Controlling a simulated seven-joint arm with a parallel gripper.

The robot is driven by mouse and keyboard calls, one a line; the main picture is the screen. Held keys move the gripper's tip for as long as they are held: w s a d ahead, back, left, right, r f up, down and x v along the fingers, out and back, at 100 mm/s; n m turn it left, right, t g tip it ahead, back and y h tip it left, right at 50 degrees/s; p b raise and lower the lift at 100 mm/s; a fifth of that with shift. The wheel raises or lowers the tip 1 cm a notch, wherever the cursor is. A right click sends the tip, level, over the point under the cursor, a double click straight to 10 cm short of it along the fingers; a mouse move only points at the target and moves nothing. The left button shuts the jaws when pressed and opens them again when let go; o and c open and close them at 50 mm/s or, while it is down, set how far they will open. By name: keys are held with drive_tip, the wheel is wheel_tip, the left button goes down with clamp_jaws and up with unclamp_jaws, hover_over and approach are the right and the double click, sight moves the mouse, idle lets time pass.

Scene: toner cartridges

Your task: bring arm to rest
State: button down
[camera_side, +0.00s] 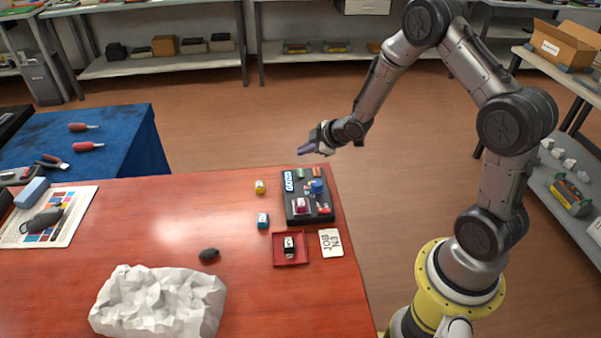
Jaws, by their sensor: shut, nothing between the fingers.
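My gripper (308,149) is at the end of my raised arm, in the air above the far right edge of the red table (150,225). It is shut and holds nothing. My gripper is apart from the holder.
A red tray (279,261) holds a black cartridge (289,245). A label card (331,243) lies beside it. Yellow (260,187) and blue (263,221) cartridges stand left of the holder. Crumpled white paper (160,300) and a dark object (209,255) lie nearer the front.

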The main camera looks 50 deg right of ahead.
idle(0.3)
drive_tip(key=shift+w+a+r, duration=0.1)
drive_tip(key=shift+a+r, duration=0.05)
drive_tip(key=shift+a, duration=0.05)
drive_tip(key=w+a+r+t, duration=0.1)
drive_tip(key=a+r+t, duration=0.1)
drive_tip(key=r, duration=0.7)
drive_tip(key=w+a+r+t, duration=0.1)
drive_tip(key=a+r, duration=0.2)
drive_tip(key=r, duration=0.5)
drive_tip(key=s+a+r+m, duration=0.1)
drive_tip(key=s+a+r, duration=0.2)
drive_tip(key=s+r, duration=0.8)
drive_tip(key=s+a+f+m+g, duration=0.2)
drive_tip(key=s+f+m+g, duration=0.1)
drive_tip(key=s, duration=0.8)
drive_tip(key=s+a+f+m+g, duration=0.2)
drive_tip(key=s+f+m+g, duration=0.1)
drive_tip(key=s, duration=0.9)
drive_tip(key=shift+f+m+g, duration=0.15)
drive_tip(key=shift+m+g, duration=0.15)
drive_tip(key=shift+m, duration=0.4)
drive_tip(key=shift+w, duration=0.1)
